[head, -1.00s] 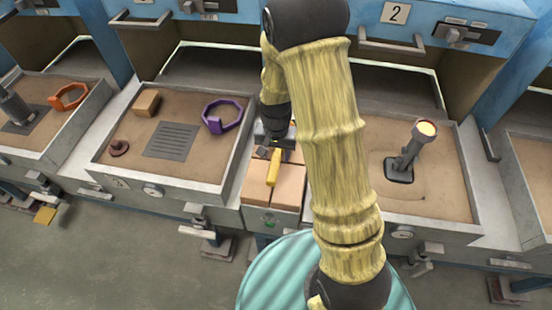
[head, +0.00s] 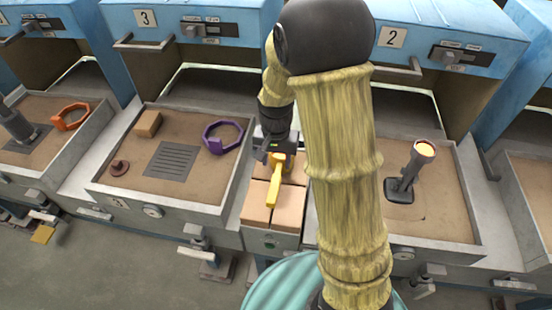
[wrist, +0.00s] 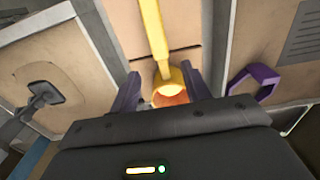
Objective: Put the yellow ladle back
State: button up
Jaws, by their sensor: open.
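The yellow ladle (head: 272,192) is at the tan brick pad (head: 288,216) between the two sand trays, its handle pointing toward the front. I cannot tell whether it touches the pad along its whole length. In the wrist view its handle (wrist: 152,30) runs up the picture and its round cup glows orange inside. My gripper (head: 279,160) is over the cup end of the ladle. In the wrist view my gripper (wrist: 161,72) is open, with one finger on each side of the cup and gaps beside it. The lower part of the cup is hidden by my gripper's body.
The left tray (head: 150,205) holds a purple ring (head: 222,139), a tan block (head: 147,123), a grate and a small brown piece. Blue furnaces stand behind, numbered 3 and 2.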

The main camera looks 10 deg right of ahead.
jog(key=s+d+r+n+t, duration=0.1)
jog(key=s+d+r+n, duration=0.1)
jog(key=s, duration=0.3)
jog(key=s+d+r+n+t, duration=0.1)
jog(key=s+d+r+n, duration=0.1)
jog(key=s+r, duration=0.2)
jog(key=s, duration=0.2)
jog(key=shift+s+r+n, duration=0.2)
jog(key=shift+s+n, duration=0.1)
notch_tip(320, 180, up, 9)
jog(key=p, duration=0.9)
